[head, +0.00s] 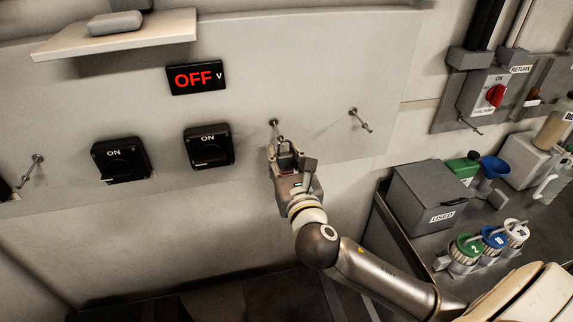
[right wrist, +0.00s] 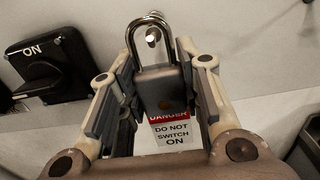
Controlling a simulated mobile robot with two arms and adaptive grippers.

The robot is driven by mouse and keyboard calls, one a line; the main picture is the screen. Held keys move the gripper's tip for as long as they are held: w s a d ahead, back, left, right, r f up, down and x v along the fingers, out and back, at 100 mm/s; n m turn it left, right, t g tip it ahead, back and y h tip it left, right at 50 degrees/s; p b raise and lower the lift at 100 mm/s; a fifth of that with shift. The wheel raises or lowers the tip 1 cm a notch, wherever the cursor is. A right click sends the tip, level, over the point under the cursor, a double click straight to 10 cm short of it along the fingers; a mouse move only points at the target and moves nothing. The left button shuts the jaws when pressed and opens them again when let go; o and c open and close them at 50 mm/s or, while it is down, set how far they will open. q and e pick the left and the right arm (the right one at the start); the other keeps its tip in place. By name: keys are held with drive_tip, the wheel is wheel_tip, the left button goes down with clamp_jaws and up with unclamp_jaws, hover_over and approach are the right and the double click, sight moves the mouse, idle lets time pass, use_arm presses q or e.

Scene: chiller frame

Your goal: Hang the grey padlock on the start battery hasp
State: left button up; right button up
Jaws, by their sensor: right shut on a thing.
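The grey padlock (right wrist: 160,85) is upright between the fingers of my right gripper (right wrist: 160,90) in the right wrist view, shackle up. My right gripper (head: 289,150) is shut on it, just below a wall peg (head: 274,124) in the head view. In the right wrist view the peg tip (right wrist: 152,36) shows inside the shackle loop; I cannot tell whether the shackle bears on it. A red and white danger tag (right wrist: 170,132) shows below the padlock. No label marks a start battery hasp. My left gripper is out of view.
Two black ON switches (head: 121,159) (head: 208,146) sit left of the gripper, under an OFF display (head: 195,78). Another peg (head: 359,119) is to the right. A red-knob switch box (head: 484,95) is on the right wall above a bench with a grey box (head: 428,194).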

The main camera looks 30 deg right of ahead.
drive_tip(key=shift+b+x, duration=0.35)
drive_tip(key=shift+x, duration=0.45)
drive_tip(key=shift+w+d+f, duration=0.1)
drive_tip(key=shift+w+f, duration=0.25)
drive_tip(key=shift+w, duration=0.15)
drive_tip(key=shift+w+f+p, duration=0.1)
drive_tip(key=shift+f+p, duration=0.1)
drive_tip(key=shift+p, duration=0.25)
drive_tip(key=o, duration=1.2)
drive_tip(key=v, duration=1.2)
